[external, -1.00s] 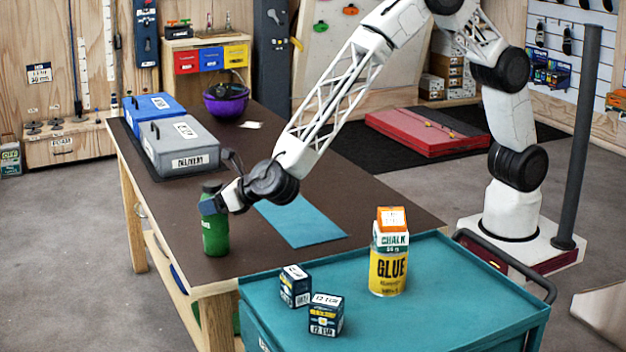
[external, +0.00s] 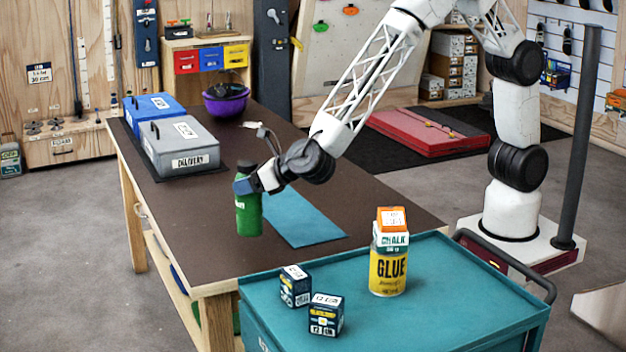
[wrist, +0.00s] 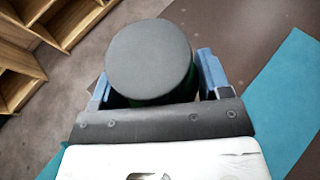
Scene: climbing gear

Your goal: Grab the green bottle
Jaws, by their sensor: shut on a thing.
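The green bottle (external: 249,212) with a dark cap is upright near the front-left part of the brown table in the external view. My gripper (external: 246,187) is shut on its upper part from the right side. The bottle seems raised above the table top. In the wrist view the round dark cap (wrist: 150,60) sits between the blue fingers of my gripper (wrist: 155,80) and hides most of the bottle's body.
A grey box (external: 180,147) and a blue box (external: 153,107) stand at the table's left. A purple bowl (external: 226,105) is at the back. A teal mat (external: 300,219) lies right of the bottle. The teal cart (external: 440,290) in front holds a yellow glue can (external: 388,272) and two small boxes.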

